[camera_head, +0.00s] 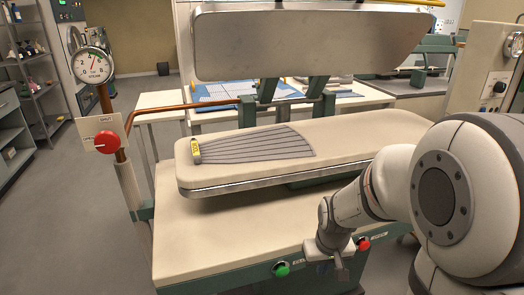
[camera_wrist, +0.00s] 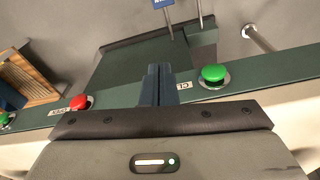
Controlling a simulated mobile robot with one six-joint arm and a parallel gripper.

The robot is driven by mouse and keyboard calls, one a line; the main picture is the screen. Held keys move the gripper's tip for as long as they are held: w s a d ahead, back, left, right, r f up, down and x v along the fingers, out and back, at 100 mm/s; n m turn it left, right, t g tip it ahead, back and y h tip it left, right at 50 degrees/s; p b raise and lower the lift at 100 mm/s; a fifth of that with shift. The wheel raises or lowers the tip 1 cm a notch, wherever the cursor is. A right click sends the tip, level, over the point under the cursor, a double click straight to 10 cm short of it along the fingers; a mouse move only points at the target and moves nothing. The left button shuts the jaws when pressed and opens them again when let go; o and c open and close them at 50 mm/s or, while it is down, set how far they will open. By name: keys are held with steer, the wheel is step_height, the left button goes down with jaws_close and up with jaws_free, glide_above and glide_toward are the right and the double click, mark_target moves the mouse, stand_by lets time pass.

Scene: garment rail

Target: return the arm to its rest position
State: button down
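My gripper (camera_head: 342,268) hangs low at the front edge of the press table, between the green button (camera_head: 282,269) and the red button (camera_head: 363,244). In the wrist view its two dark blue fingers (camera_wrist: 158,84) stand side by side with no clear gap and nothing between them. The green button shows right of the fingers in the wrist view (camera_wrist: 214,75), and a red button (camera_wrist: 81,102) shows to their left. The fingertips appear apart from both buttons. My arm comes in from the right.
A grey pleated garment piece (camera_head: 260,145) with a yellow tag lies on the padded press board (camera_head: 370,130). The upper press plate (camera_head: 310,45) is raised above it. A pressure gauge (camera_head: 92,66) and red knob (camera_head: 107,142) stand left. Floor at far left is clear.

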steer(key=s+r+p, duration=0.5)
steer(key=s+r, duration=0.1)
steer(key=r, duration=0.5)
steer(key=s+r+m+t+p, duration=0.1)
steer(key=s+r+p, duration=0.4)
steer(key=r, duration=0.7)
steer(key=shift+s, duration=0.4)
